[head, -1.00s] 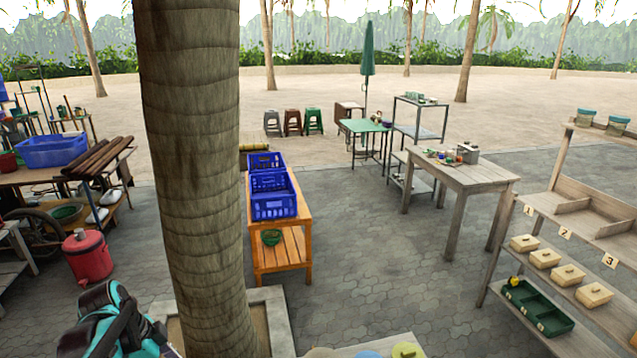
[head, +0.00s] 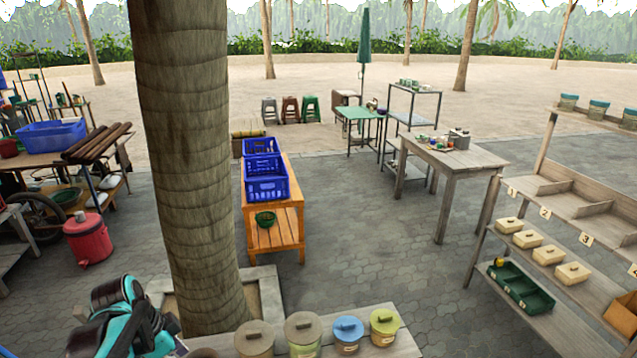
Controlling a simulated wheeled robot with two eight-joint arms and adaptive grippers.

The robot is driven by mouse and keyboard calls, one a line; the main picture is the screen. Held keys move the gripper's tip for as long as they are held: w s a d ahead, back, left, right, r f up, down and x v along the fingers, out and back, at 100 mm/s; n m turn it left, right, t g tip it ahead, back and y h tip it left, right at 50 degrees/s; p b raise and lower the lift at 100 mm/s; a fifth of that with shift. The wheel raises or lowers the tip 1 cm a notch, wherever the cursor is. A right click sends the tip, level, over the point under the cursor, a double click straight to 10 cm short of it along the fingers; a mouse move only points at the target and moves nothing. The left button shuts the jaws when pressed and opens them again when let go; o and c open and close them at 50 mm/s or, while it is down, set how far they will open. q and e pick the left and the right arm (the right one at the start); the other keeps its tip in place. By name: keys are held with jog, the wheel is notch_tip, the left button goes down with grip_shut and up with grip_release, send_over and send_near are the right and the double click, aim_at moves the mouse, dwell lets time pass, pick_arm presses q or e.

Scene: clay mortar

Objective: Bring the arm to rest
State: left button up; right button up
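My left arm (head: 125,322), teal and black, is folded at the bottom left, in front of the tree trunk's base. A small dark end piece beside it, near the front table, may be part of my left gripper, but its fingers cannot be made out. Nothing is seen held there. My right arm and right gripper are outside the view.
A tree trunk (head: 187,160) in a square planter stands close by my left arm. A front table (head: 400,343) holds several lidded pots. A wooden shelf (head: 560,205) stands right, an orange bench (head: 275,240) centre. The paving between them is clear.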

pick_arm(q)
jog(key=s+d+f+n+t+y+b, duration=0.1)
jog(key=s+d+f+n+t+b, duration=0.1)
jog(key=s+d+f+n+b, duration=0.1)
jog(key=s+d+f+n+t+y+b, duration=0.1)
jog(key=s+d+f+n+t+b, duration=0.2)
jog(key=d+n, duration=0.5)
jog(key=shift+s+d+f+b, duration=0.3)
jog(key=shift+s+f+b, duration=0.45)
jog(key=shift+s+b, duration=0.55)
jog(key=shift+s, duration=0.15)
